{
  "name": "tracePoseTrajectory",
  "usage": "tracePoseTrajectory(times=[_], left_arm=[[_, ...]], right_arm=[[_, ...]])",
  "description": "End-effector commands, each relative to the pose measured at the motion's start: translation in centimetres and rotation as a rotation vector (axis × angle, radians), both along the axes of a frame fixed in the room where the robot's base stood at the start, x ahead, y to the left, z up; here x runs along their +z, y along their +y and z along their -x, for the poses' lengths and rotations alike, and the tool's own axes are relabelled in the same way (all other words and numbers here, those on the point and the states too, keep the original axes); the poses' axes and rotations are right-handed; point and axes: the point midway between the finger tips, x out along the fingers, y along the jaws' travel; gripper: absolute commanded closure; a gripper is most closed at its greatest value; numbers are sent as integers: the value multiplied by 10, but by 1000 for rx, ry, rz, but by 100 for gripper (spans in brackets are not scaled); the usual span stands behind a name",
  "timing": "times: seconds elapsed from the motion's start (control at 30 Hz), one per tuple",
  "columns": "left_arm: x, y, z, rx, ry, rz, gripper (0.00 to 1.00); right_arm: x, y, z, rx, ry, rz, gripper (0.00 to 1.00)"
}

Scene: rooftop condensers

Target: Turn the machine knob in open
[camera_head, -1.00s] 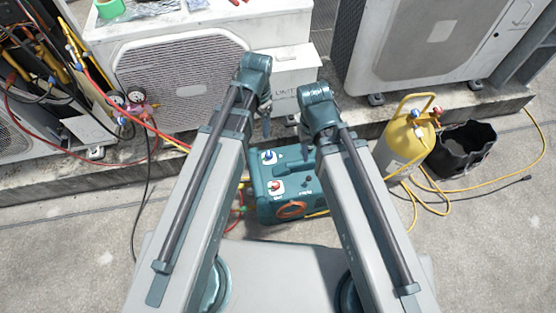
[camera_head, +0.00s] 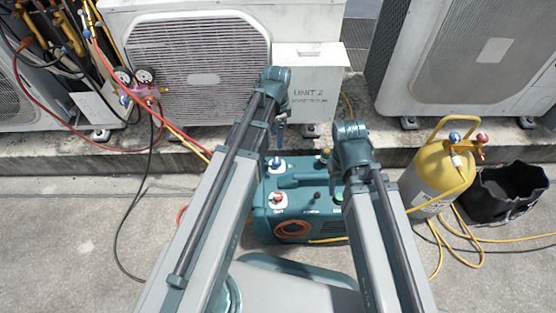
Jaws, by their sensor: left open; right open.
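The teal machine (camera_head: 264,226) stands on the ground in front of me, between my two arms. On its top are a blue knob (camera_head: 276,163) at the back left and a red knob (camera_head: 277,199) at the front left. A small black switch stands right of the red knob, and lettering beside them is too small to read. My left gripper (camera_head: 280,133) hangs open and empty over the machine's back edge. My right gripper (camera_head: 337,178) is open and empty over its right side, which my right arm partly hides. Neither gripper touches a knob.
A yellow gas cylinder (camera_head: 436,170) and a black bucket (camera_head: 505,192) stand to the right, with yellow hoses. Gauges (camera_head: 145,78) with hoses hang at the left. Floor at the left is mostly clear.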

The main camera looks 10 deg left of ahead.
Motion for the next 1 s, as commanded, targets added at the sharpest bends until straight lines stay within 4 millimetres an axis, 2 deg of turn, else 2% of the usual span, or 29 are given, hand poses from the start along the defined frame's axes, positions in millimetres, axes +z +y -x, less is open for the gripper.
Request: tracePoseTrajectory(times=[0.27,1.0], left_arm=[[-23,0,0,1,0,0,29],[-123,0,0,1,0,0,29]], right_arm=[[-23,0,0,-2,0,-1,50],[-123,0,-1,-16,-4,-2,50]])
